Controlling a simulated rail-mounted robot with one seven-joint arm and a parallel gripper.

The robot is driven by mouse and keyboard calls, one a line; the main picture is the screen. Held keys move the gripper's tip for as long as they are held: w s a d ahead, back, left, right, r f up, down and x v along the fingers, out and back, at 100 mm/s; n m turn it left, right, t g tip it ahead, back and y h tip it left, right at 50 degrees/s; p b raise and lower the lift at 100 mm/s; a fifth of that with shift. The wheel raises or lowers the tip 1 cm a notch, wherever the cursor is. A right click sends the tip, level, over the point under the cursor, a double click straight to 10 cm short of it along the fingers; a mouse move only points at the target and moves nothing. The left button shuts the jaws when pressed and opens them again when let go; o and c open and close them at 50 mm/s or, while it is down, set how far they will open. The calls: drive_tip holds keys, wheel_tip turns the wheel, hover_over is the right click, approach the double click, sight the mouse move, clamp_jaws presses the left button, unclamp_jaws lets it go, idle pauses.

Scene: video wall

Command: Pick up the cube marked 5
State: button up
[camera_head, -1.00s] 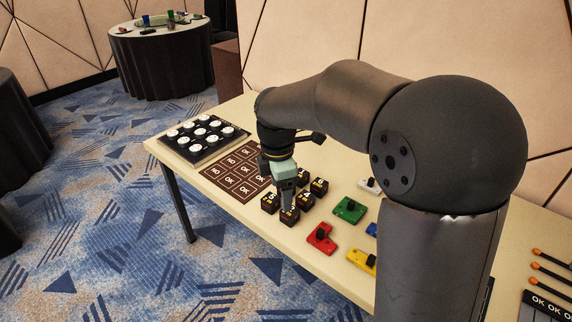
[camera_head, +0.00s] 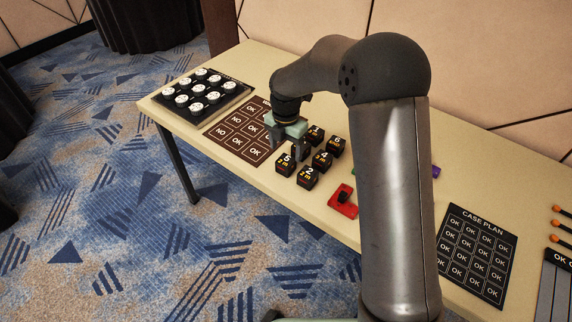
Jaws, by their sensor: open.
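The cube marked 5 (camera_head: 286,164) is black with light markings and stands on the table at the left front of a group of similar cubes. My gripper (camera_head: 286,150) points down just behind and above it, with its fingers apart and nothing seen between them. One finger hangs close to the cube's right rear side; I cannot tell whether it touches. Part of the cube group behind the gripper is hidden.
Cubes marked 2 (camera_head: 308,178), 4 (camera_head: 322,161) and 6 (camera_head: 337,146) stand close to the right. A brown OK/NO board (camera_head: 222,131) lies left, a red piece (camera_head: 342,207) right. The table's front edge (camera_head: 250,180) is near.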

sight(286, 160)
drive_tip(key=shift+f+p, duration=0.35)
drive_tip(key=shift+f, duration=2.75)
drive_tip(key=c, duration=1.1)
